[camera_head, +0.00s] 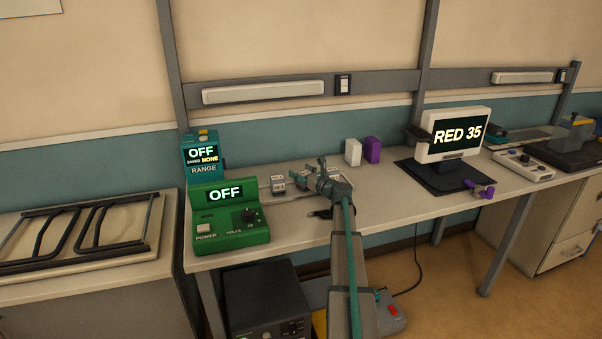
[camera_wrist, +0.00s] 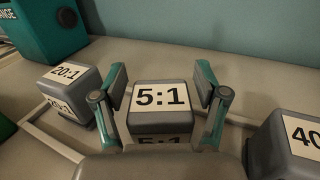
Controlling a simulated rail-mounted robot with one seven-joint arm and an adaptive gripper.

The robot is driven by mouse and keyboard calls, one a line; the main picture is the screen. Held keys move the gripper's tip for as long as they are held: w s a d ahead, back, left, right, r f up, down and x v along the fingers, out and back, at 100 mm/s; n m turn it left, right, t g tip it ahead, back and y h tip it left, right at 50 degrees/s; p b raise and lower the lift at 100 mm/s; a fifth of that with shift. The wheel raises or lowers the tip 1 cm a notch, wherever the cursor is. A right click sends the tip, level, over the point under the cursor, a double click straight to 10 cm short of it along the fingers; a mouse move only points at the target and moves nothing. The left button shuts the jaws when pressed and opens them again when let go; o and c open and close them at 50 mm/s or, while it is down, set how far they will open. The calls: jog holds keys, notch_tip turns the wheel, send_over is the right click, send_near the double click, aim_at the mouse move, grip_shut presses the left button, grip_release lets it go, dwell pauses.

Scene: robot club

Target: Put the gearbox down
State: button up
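The 5:1 gearbox is a small grey block with white labels. In the wrist view the 5:1 gearbox (camera_wrist: 162,97) stands upright between the fingers of my gripper (camera_wrist: 162,85). The fingers are spread, with a narrow gap showing on each side of the block. It appears to rest on the bench surface, in line with its neighbours; its lower front is hidden by my gripper. In the head view my gripper (camera_head: 318,173) is low over the bench, beside the small gearbox blocks.
The 20:1 gearbox (camera_wrist: 68,92) stands left and a block marked 40 (camera_wrist: 290,145) close on the right. A green power unit (camera_head: 228,218) and teal range unit (camera_head: 203,155) stand left. White (camera_head: 353,152) and purple (camera_head: 372,150) blocks stand behind. A screen (camera_head: 455,134) reads RED 35.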

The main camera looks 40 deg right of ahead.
jog(key=shift+r, duration=0.15)
jog(key=s, duration=1.2)
jog(key=shift+d+b, duration=0.25)
jog(key=shift+b, duration=0.05)
